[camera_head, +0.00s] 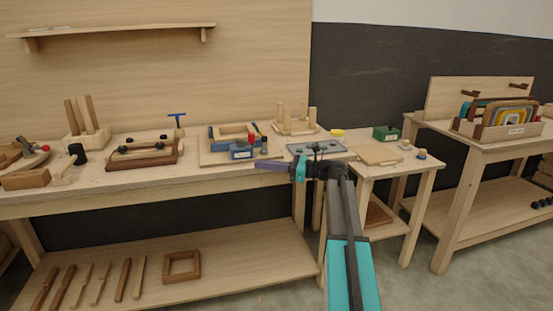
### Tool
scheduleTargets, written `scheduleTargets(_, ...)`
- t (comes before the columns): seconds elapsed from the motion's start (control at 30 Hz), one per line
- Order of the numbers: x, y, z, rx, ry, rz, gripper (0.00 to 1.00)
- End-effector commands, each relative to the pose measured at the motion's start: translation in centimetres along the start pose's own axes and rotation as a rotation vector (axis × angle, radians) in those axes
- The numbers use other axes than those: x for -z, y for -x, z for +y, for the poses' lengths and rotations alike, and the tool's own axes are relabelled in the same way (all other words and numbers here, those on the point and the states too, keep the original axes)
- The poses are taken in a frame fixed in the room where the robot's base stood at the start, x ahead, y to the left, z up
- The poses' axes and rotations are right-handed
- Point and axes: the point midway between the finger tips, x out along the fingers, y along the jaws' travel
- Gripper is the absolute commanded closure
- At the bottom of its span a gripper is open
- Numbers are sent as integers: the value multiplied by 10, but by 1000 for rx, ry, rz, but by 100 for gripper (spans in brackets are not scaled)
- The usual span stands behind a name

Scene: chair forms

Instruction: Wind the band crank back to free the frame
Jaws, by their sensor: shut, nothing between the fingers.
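A light wooden frame (233,130) lies on a board on the long workbench, with blue band-clamp parts around it. At its front is a blue block (241,151), and a red knob (251,138) that looks like the crank's handle stands just behind and right of it. My gripper (259,164) reaches in from the right, in front of the clamp and a little right of the block. Its narrow purple-grey fingers look closed and empty. It appears apart from the crank, though the depth is hard to judge. The crank arm is too small to make out.
A dark wooden frame with black knobs (141,154) and a blue T-handle tool (177,118) stand to the left. A peg stand (295,122) is behind right. A grey tray (317,150) lies beside my arm. A side table (375,155) and a rack of coloured forms (497,122) are further right.

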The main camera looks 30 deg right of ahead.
Motion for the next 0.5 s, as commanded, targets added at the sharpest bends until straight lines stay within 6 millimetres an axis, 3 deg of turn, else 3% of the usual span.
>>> scheduleTargets(0.5,67,-62,22,-49,-120,-37,100)
